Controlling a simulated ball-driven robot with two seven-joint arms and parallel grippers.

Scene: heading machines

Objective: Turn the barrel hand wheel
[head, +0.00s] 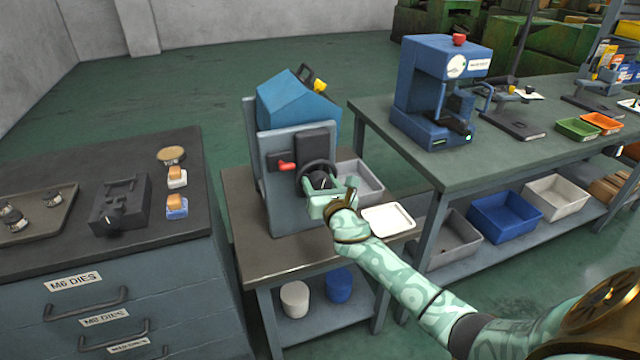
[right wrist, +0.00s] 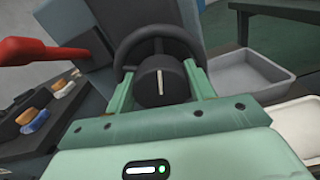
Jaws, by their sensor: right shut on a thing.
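The barrel hand wheel (head: 316,165) is a dark ring on the front of the grey and blue heading machine (head: 296,110). In the right wrist view its rim (right wrist: 160,36) arches behind a black round hub with a white line (right wrist: 160,82). My right gripper (head: 319,183) is at the wheel, its green fingers on either side of the hub. It is shut on the hand wheel; the exact finger contact is partly hidden. The white line stands nearly upright in the right wrist view. My left gripper is not in view.
A red lever (head: 287,166) sticks out left of the wheel; it also shows close by in the right wrist view (right wrist: 40,51). A grey bin (head: 360,182) and a white tray (head: 389,219) lie right of the machine. A die cabinet (head: 105,250) stands left, a green bench (head: 480,160) right.

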